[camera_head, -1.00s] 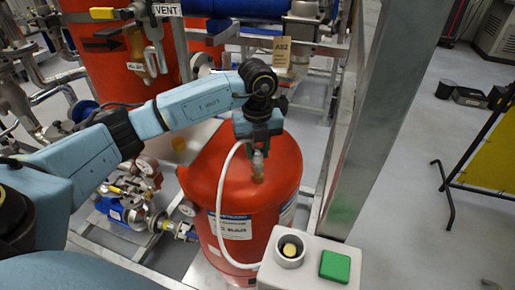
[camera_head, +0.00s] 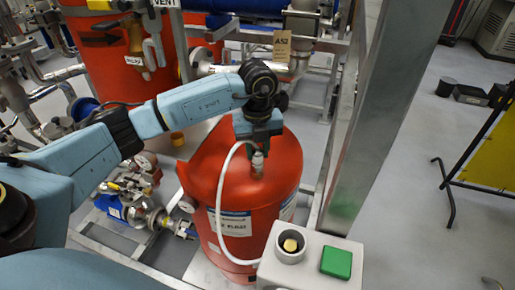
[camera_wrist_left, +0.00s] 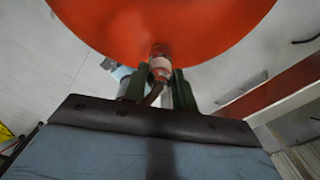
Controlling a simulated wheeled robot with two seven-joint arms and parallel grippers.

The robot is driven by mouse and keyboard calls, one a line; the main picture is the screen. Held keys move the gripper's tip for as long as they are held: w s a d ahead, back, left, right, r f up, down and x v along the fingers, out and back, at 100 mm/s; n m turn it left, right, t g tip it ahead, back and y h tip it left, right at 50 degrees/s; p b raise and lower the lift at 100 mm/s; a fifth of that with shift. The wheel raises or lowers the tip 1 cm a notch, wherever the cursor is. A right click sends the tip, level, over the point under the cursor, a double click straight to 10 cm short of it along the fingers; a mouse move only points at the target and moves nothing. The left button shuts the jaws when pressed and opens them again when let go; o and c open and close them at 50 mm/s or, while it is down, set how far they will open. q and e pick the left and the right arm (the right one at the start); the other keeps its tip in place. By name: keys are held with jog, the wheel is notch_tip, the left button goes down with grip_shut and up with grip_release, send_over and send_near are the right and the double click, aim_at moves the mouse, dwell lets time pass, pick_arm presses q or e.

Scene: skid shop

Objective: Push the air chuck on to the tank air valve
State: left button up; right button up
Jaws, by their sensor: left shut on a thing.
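The red tank (camera_head: 212,178) stands upright below my left arm. My left gripper (camera_head: 258,146) points down over the tank's top and is shut on the air chuck (camera_head: 258,157), which has a white hose (camera_head: 219,205) running from it down the tank's front. The chuck sits right over the tank air valve (camera_head: 257,171); they look in line and touching, but how far the chuck is on cannot be told. In the left wrist view the chuck (camera_wrist_left: 160,68) is between the fingers, against the red tank (camera_wrist_left: 165,22). My right gripper is not in view.
A light grey box (camera_head: 311,258) with a green button (camera_head: 336,262) and a round holder stands in front of the tank. A steel post (camera_head: 367,130) rises to the right. Pipework, a gauge and a blue pump (camera_head: 112,206) lie left.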

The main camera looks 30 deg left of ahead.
pick_arm(q)
jog(key=o, duration=1.2)
jog(key=shift+c, duration=0.2)
jog(key=shift+r+p, duration=2.75)
jog(key=shift+r, duration=0.95)
